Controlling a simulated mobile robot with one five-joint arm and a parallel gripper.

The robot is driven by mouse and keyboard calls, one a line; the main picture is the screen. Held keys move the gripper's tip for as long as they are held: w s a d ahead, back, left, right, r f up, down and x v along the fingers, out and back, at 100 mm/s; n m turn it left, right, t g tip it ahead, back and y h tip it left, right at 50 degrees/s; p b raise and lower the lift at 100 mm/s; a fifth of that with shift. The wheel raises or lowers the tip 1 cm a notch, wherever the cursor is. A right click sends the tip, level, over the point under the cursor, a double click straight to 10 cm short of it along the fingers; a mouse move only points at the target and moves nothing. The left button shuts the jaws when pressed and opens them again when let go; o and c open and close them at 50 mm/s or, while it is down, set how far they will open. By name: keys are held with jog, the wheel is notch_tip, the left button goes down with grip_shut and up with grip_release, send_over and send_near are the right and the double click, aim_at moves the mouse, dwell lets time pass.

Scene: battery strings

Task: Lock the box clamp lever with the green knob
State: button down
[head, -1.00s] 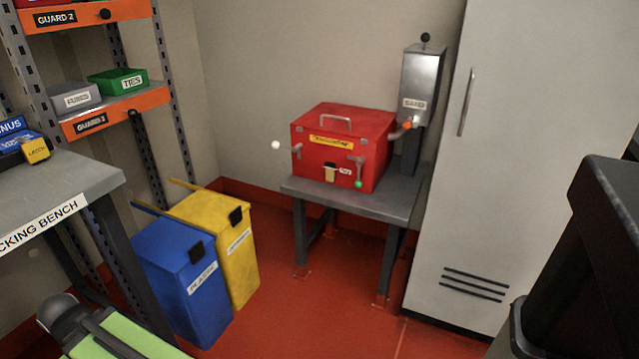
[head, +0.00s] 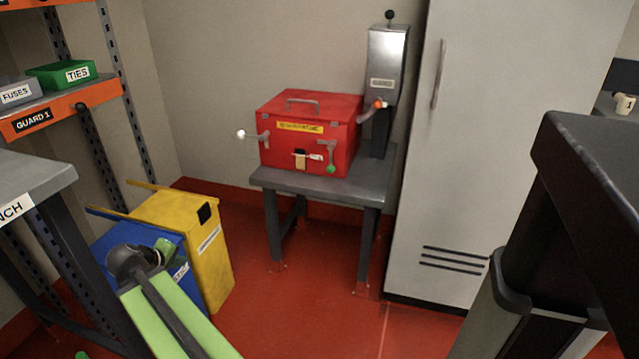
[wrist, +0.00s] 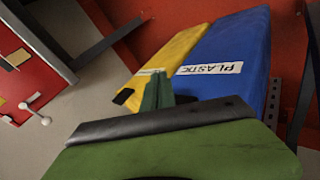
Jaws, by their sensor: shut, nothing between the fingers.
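The red box (head: 285,155) sits on a small grey table, with a handle on its lid. On its front right, a grey clamp lever (head: 331,152) hangs down with the green knob (head: 331,169) at its lower end. Another lever at the left side points left and ends in a white knob (head: 241,134). My gripper (head: 166,247) is at lower left in the head view, in front of the bins and well apart from the box. In the wrist view my gripper (wrist: 157,92) is shut and empty. The red box (wrist: 28,62) shows there only partly; the green knob is not clear.
A blue bin (wrist: 228,52) and a yellow bin (head: 190,225) stand left of the grey table (head: 375,190). A tall cabinet (head: 490,150) is at right. Red floor before the table is clear.

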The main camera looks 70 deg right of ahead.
jog(key=s+d+r+n+g+h+b, duration=0.1)
jog(key=s+d+r+n+h+b, duration=0.1)
jog(key=s+d, duration=1)
jog(key=s+d+r+n+g+h+b, duration=0.1)
jog(key=s+d+r+n+h+b, duration=0.1)
jog(key=s+d+r+h+b, duration=0.2)
jog(key=s+d+r+h, duration=0.1)
jog(key=s+d+r, duration=0.1)
jog(key=s+d, duration=0.2)
jog(key=s+d+r+h, duration=0.2)
jog(key=s+d, duration=0.2)
jog(key=d, duration=0.7)
jog(key=shift+s+g+h, duration=0.25)
jog(key=shift+g+h, duration=0.05)
jog(key=shift+w, duration=0.15)
